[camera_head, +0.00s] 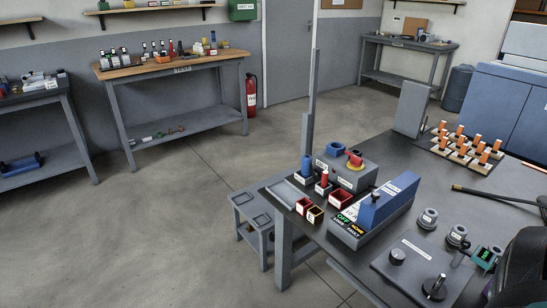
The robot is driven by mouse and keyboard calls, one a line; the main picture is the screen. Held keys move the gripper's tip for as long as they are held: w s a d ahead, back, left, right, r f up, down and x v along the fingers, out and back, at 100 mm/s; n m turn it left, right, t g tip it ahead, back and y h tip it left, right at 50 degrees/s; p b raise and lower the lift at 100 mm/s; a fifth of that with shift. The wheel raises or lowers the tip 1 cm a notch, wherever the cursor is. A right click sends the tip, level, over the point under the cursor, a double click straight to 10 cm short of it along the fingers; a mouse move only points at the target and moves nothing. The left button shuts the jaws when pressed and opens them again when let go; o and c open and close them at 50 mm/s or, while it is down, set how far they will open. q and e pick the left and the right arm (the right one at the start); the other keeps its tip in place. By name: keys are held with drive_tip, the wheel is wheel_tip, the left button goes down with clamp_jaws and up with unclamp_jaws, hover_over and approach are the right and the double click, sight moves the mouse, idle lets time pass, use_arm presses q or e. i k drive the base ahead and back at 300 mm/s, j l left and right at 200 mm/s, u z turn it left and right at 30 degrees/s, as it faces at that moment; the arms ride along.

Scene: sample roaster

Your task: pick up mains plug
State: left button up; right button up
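I cannot make out a mains plug for certain in the head view. A thin dark rod or cable (497,194) with a pale brown end lies across the right side of the dark workbench (400,165), and it runs to a black part at the right edge. I cannot tell whether it belongs to a plug. Neither of my grippers can be made out. A large dark rounded shape (525,262) fills the lower right corner, cut off by the frame, and I cannot tell what it is.
On the workbench are a blue-topped control unit (378,210), small red and blue bins (340,197), a grey panel with knobs (415,265), round grey fittings (428,218) and several orange-topped pieces (464,146). A grey stool (255,215) stands beside it. Floor on the left is clear.

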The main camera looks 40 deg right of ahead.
sight(306, 173)
drive_tip(key=i+z, duration=0.1)
drive_tip(key=i, duration=0.6)
drive_tip(key=i+j, duration=0.1)
drive_tip(key=i, duration=0.6)
drive_tip(key=i+l+z, duration=0.1)
drive_tip(key=i+z, duration=0.45)
drive_tip(key=z, duration=0.25)
drive_tip(key=i+j+z, duration=0.1)
drive_tip(key=i+z, duration=0.55)
drive_tip(key=z, duration=0.15)
drive_tip(key=i+z, duration=0.25)
drive_tip(key=z, duration=0.2)
